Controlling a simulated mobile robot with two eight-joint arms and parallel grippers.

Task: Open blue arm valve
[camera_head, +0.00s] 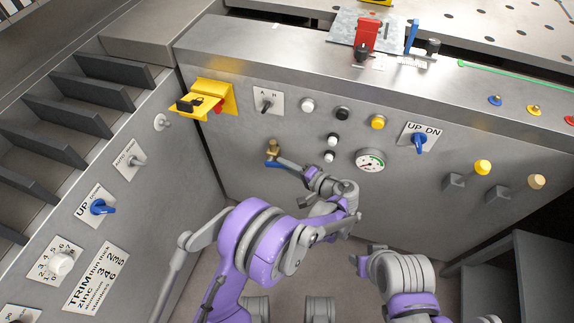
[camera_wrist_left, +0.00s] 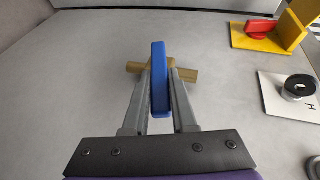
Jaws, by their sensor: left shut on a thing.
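The valve has a brass body (camera_head: 273,147) on the grey front panel and a blue arm (camera_head: 272,163) just below it. In the left wrist view the blue arm (camera_wrist_left: 160,78) stands upright in the picture, across the brass body (camera_wrist_left: 186,75) that lies sideways behind it. My left gripper (camera_head: 281,161) is at the blue arm. In the left wrist view its two grey fingers (camera_wrist_left: 160,95) are shut on the arm, one on each side. My right arm is at the lower right of the head view, away from the valve; its fingers cannot be made out.
A yellow bracket (camera_head: 214,97) with a red part juts out up left of the valve. A selector switch (camera_head: 267,102), a gauge (camera_head: 370,160) and a blue UP/DN knob (camera_head: 420,142) are on the same panel. A side panel with a blue knob (camera_head: 102,207) stands left.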

